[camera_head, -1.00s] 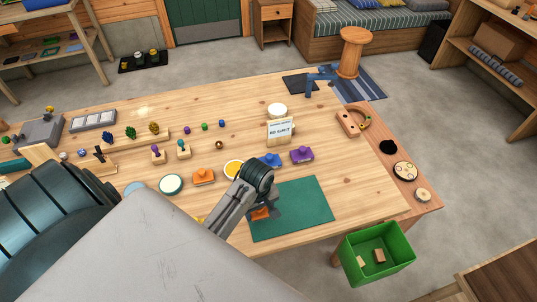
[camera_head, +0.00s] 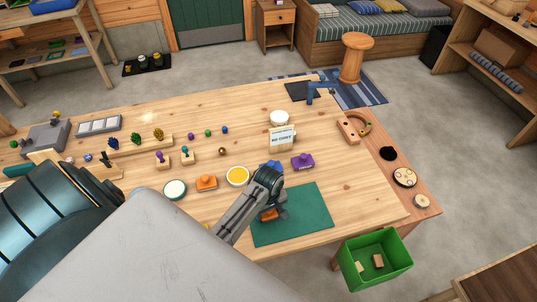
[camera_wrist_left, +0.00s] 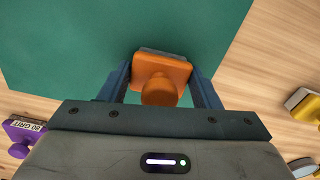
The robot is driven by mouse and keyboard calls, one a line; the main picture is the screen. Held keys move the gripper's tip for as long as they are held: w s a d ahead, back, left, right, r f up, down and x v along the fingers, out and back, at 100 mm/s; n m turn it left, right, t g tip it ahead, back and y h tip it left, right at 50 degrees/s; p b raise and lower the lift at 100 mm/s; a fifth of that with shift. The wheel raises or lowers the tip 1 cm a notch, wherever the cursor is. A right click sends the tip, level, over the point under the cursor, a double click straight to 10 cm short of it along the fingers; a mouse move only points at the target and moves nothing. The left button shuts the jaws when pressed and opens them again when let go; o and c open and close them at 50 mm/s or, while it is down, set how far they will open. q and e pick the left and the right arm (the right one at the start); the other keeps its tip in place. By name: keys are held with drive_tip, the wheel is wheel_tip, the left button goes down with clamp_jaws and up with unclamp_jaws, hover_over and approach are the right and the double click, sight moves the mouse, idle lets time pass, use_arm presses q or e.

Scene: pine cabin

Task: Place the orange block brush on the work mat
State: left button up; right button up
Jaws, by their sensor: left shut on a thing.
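My left gripper (camera_head: 272,212) is over the left part of the green work mat (camera_head: 305,215). It is shut on an orange block brush (camera_head: 267,215), which the arm partly hides in the head view. In the left wrist view the brush (camera_wrist_left: 161,78) sits between the two fingers, round knob towards the camera, with the mat (camera_wrist_left: 60,45) behind it. I cannot tell whether its underside touches the mat. A second orange block (camera_head: 206,183) with a knob stands on the table left of the mat. My right gripper is not in view.
A purple block (camera_head: 302,161) and a blue block (camera_head: 272,166) stand behind the mat. A yellow-topped block (camera_wrist_left: 302,103) shows in the left wrist view. A green bin (camera_head: 352,272) is beyond the table's front edge. The mat's right part is clear.

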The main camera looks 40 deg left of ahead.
use_arm(q)
drive_tip(key=o, duration=0.9)
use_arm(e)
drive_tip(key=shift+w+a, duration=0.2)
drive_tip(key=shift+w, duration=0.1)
use_arm(q)
wheel_tip(320, 180, up, 10)
drive_tip(key=b, duration=0.3)
drive_tip(key=shift+f, duration=0.2)
drive_tip(key=shift+r+p, duration=0.45)
drive_tip(key=shift+r, duration=0.85)
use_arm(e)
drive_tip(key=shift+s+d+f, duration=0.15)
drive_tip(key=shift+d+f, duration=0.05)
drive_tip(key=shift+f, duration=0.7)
